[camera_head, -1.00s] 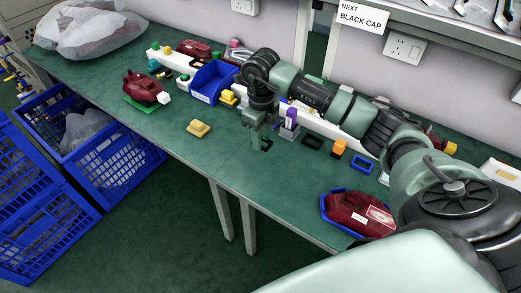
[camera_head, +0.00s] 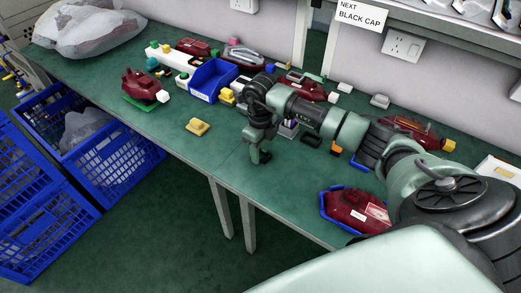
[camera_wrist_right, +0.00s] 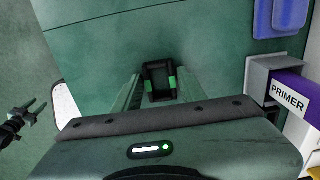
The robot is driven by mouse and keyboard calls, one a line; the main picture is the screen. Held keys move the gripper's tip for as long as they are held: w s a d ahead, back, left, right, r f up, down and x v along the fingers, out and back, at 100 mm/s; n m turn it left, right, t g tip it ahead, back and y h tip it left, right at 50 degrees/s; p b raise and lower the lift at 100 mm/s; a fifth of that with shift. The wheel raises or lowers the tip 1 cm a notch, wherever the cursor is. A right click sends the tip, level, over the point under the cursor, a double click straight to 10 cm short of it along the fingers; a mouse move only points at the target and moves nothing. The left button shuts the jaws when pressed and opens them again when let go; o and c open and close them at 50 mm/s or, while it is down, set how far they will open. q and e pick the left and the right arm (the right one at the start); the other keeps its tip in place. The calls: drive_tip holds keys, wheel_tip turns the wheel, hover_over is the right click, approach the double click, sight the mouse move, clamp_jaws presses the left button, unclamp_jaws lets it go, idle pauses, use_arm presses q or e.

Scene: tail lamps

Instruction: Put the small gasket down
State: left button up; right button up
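The small gasket (camera_wrist_right: 160,81) is a black rectangular ring. In the right wrist view it sits between the fingertips of my right gripper (camera_wrist_right: 160,84), with a bright green pad against each side. The gripper is shut on it. In the head view the right gripper (camera_head: 261,154) points down over the green table, near its front edge, with the dark gasket (camera_head: 265,157) at its tips. I cannot tell whether the gasket touches the table. My left gripper does not show in the head view. A dark pronged shape at the left of the wrist view may be it.
A purple PRIMER block (camera_wrist_right: 289,93) stands in a grey holder to the right. Another black frame (camera_head: 311,140) lies right of the gripper. A yellow part (camera_head: 197,127) and a blue bin (camera_head: 212,80) are to the left. A red lamp (camera_head: 355,208) rests in a blue tray at right.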

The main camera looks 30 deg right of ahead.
drive_tip(key=shift+o, duration=0.5)
drive_tip(key=shift+r, duration=0.25)
wheel_tip(320, 180, up, 12)
drive_tip(key=b, duration=0.1)
drive_tip(key=shift+f, duration=0.2)
